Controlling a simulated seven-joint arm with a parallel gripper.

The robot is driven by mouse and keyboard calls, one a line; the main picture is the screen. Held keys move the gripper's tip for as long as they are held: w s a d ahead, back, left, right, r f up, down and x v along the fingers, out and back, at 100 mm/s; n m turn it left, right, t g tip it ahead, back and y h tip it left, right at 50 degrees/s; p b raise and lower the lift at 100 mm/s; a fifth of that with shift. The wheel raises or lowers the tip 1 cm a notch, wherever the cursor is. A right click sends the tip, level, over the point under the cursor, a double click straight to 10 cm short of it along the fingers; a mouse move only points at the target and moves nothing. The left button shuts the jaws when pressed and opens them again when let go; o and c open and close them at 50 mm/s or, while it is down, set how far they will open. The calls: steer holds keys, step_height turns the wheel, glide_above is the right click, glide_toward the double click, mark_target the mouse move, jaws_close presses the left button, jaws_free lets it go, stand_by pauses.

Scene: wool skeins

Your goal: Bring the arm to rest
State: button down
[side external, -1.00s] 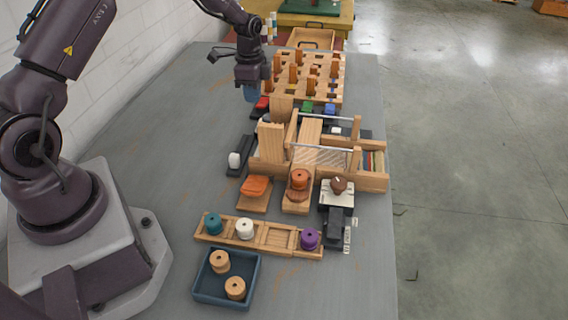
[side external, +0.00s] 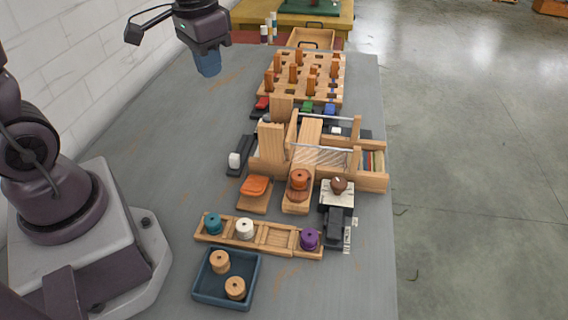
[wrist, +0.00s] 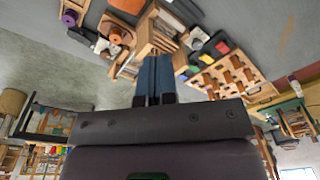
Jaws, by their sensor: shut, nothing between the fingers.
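My gripper (side external: 208,66) is shut and empty. It hangs in the air over the bare left side of the grey table (side external: 170,165), at the far end, to the left of the pegboard. In the wrist view my gripper's blue fingers (wrist: 154,76) are together, with nothing between them. My arm is raised, and part of it is outside the top of the side view.
A pegboard (side external: 336,68) with wooden pegs, a wooden frame (side external: 268,170), and a slotted rack (side external: 272,236) with skeins stand along the table's right side. A blue tray (side external: 205,292) holds two tan spools. The table's left strip is clear.

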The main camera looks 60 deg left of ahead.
steer(key=s+d+r+t, duration=0.4)
steer(key=s+d+r, duration=0.2)
steer(key=s, duration=0.3)
steer(key=shift+s+d+r+m+t, duration=0.25)
steer(key=shift+d+r+m+t, duration=0.15)
steer(key=shift+r, duration=0.45)
